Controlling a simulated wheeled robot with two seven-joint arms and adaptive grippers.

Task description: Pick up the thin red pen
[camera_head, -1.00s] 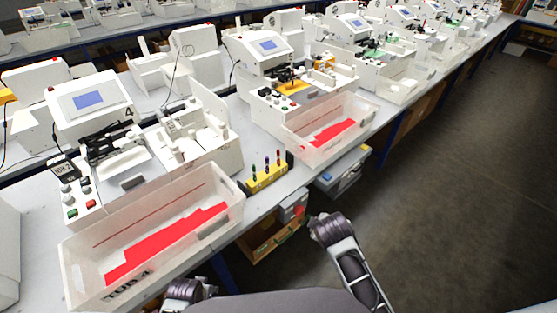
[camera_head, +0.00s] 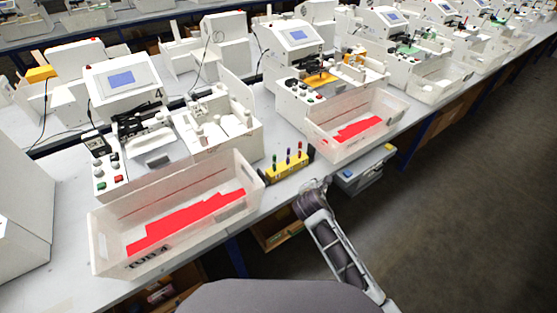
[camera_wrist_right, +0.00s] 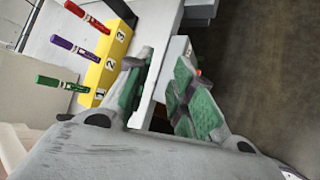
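A thin red pen (camera_head: 299,151) stands at the right end of a yellow holder (camera_head: 290,171) near the table's front edge. In the right wrist view the red pen (camera_wrist_right: 87,17) is by the number 3 on the holder (camera_wrist_right: 116,50). A purple pen (camera_wrist_right: 75,49) and a green pen (camera_wrist_right: 62,84) stand beside it. My right gripper (camera_wrist_right: 160,95) is open and empty, its green-padded fingers apart. In the head view my right gripper (camera_head: 314,188) is just in front of the holder, apart from the pens. My left gripper is not in view.
A translucent tub (camera_head: 170,250) with red material stands left of the holder, and another tub (camera_head: 335,148) stands right of it. Plotter machines (camera_head: 125,85) line the table behind. A grey box (camera_head: 362,172) is below the table edge. Floor at right is clear.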

